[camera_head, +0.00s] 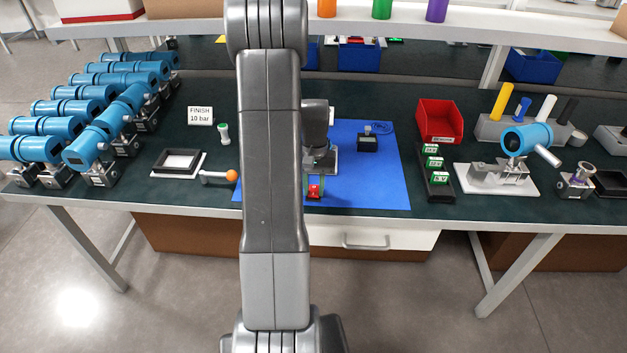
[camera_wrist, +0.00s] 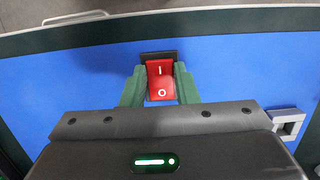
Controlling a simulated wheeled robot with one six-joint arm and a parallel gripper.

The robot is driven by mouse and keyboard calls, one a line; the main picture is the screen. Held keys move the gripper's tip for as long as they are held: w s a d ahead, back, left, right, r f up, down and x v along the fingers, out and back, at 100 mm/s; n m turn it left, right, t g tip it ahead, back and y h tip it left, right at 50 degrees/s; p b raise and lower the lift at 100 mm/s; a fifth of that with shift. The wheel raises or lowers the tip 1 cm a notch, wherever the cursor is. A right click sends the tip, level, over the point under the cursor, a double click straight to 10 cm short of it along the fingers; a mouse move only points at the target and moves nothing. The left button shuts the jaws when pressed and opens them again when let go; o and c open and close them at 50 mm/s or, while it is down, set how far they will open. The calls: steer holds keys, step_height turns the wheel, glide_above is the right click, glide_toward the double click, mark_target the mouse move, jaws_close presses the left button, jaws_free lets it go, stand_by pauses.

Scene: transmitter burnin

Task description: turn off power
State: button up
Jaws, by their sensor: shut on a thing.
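The red rocker power switch (camera_wrist: 161,81), marked I and O, sits in a black frame on the blue mat (camera_wrist: 230,75). My gripper (camera_wrist: 160,87) has its green fingertips on both sides of the switch, shut on it. In the head view the switch (camera_head: 314,192) shows as a small red patch near the mat's front edge. My arm hides much of the mat's left part there. I cannot tell which side of the rocker is pressed in.
A dark block with a cable (camera_head: 368,143) stands on the mat. Left are blue transmitters (camera_head: 85,93), a black-framed tray (camera_head: 179,162) and an orange-tipped handle (camera_head: 231,176). Right are a red bin (camera_head: 439,121), green-display modules (camera_head: 438,177) and a transmitter on a white stand (camera_head: 527,139).

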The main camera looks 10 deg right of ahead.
steer(key=shift+w+d+r+g+p, duration=0.15)
steer(key=shift+w+g+p, duration=0.1)
steer(key=shift+g+p, duration=0.5)
steer(key=shift+o, duration=0.2)
steer(key=o, duration=1)
steer(key=shift+c, duration=0.2)
steer(key=v, duration=1.3)
steer(key=shift+d+r, duration=0.2)
steer(key=shift+r, duration=0.15)
steer(key=shift+f, duration=0.1)
steer(key=x, duration=1.3)
steer(key=shift+a+f, duration=0.3)
steer(key=shift+f, duration=0.05)
